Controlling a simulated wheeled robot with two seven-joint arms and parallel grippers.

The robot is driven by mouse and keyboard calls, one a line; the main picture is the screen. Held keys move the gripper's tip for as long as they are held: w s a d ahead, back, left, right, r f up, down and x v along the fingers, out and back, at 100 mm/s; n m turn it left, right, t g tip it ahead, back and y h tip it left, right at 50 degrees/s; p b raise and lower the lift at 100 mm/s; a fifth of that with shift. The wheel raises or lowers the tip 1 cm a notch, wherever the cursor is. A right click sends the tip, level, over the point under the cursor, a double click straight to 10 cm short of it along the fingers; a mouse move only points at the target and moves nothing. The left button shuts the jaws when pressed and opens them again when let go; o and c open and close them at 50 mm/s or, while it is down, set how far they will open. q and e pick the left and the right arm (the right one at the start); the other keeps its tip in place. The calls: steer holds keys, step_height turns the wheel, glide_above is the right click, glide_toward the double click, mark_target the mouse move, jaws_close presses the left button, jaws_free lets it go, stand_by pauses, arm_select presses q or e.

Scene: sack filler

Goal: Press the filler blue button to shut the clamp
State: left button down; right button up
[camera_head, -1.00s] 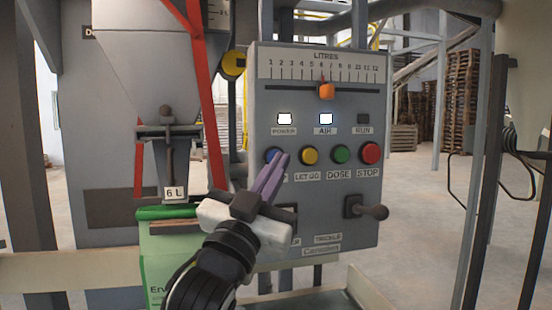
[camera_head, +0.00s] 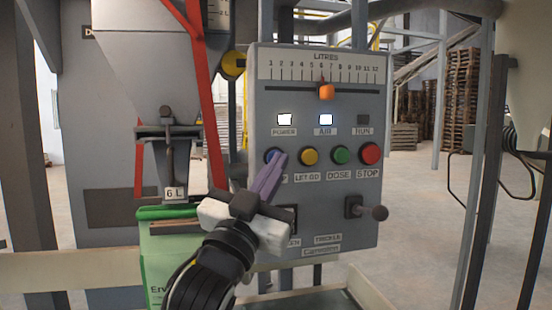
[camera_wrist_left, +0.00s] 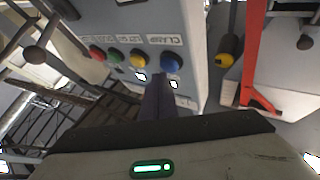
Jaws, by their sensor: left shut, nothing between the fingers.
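The blue button (camera_head: 272,155) is at the left end of the button row on the grey control panel (camera_head: 340,225). My left gripper (camera_head: 276,166) is shut and empty, its purple fingers pointing up at the blue button and overlapping its right edge. I cannot tell whether the tips touch it. In the left wrist view the blue button (camera_wrist_left: 172,62) shows just beyond the fingertips (camera_wrist_left: 160,82), beside the CLAMP label. A green sack (camera_head: 155,265) hangs under the spout at the left, its top edge up by the spout. My right gripper is not in view.
Yellow (camera_head: 309,156), green (camera_head: 341,154) and red (camera_head: 370,154) buttons sit close to the right of the blue one. A lever (camera_head: 372,212) sticks out below them. The POWER (camera_head: 284,119) and AIR lamps (camera_head: 326,120) are lit; RUN (camera_head: 362,119) is dark.

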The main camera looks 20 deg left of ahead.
arm_select(q)
steer(key=shift+w+a, duration=0.35)
steer(key=shift+w, duration=0.1)
stand_by(0.6)
steer(key=shift+s+d+p, duration=0.3)
steer(key=shift+s+d, duration=0.3)
steer(key=shift+s, duration=0.2)
steer(key=s+d, duration=0.3)
steer(key=s, duration=0.2)
steer(key=shift+d, duration=0.2)
stand_by(0.8)
